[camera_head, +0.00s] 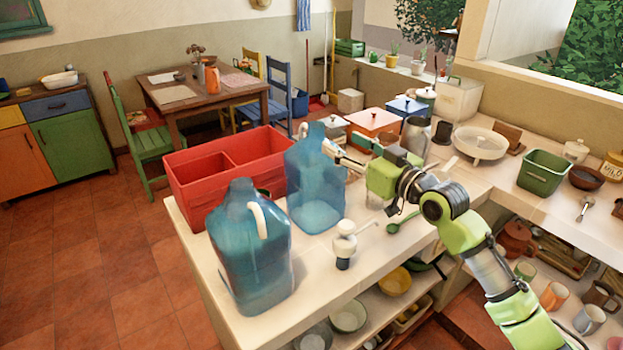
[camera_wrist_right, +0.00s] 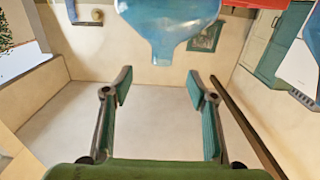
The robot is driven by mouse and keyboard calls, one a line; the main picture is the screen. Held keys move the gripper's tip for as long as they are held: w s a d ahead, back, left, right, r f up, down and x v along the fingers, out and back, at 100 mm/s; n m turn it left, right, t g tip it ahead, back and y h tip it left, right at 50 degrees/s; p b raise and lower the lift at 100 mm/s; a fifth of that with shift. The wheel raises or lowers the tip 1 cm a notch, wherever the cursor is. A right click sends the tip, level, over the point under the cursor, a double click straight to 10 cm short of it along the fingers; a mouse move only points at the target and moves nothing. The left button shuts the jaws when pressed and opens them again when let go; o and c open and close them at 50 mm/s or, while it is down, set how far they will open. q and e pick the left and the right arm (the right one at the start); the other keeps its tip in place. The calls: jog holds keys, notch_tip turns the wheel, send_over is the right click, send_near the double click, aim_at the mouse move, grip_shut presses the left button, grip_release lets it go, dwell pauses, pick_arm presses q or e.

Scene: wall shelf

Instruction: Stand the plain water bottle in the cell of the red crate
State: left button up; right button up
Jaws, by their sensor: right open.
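Two large translucent blue bottles stand upright on the counter. The red crate (camera_head: 182,202) is behind the bottles, with a divider and empty-looking cells. My right gripper (camera_head: 345,157) is open at the upper right side of the farther bottle; contact cannot be told. In the right wrist view, a blue bottle's narrowing end (camera_wrist_right: 172,35) lies beyond the spread fingers (camera_wrist_right: 160,88). My left gripper is not in view.
A white-topped dispenser (camera_head: 344,243) stands right of the bottles, and a green spoon (camera_head: 395,226) lies near my right arm. A grey metal jug (camera_head: 415,135) and lidded boxes (camera_head: 373,123) stand behind the gripper. The counter's left edge drops to the floor.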

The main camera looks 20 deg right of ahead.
aim_at(322, 128)
jog(key=p+x, duration=0.1)
jog(key=x, duration=0.4)
jog(key=shift+w+a+r, duration=0.1)
jog(key=shift+w, duration=0.25)
jog(key=shift+w+a+r+p, duration=0.2)
jog(key=shift+w+a+p, duration=0.05)
jog(key=shift+w+p, duration=0.2)
jog(key=shift+w+a+r+p, duration=0.2)
jog(key=shift+w+a+p, duration=0.05)
jog(key=shift+w+p, duration=0.2)
jog(key=shift+x, duration=1.1)
jog(key=shift+w+a+f+p, duration=0.25)
jog(key=shift+w+f+p, duration=0.05)
jog(key=shift+w, duration=0.1)
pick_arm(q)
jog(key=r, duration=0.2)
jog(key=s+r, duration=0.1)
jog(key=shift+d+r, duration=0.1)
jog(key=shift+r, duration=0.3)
pick_arm(e)
jog(key=shift+d, duration=0.1)
jog(key=shift+c, duration=1.1)
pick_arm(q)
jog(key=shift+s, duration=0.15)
pick_arm(e)
grip_shut()
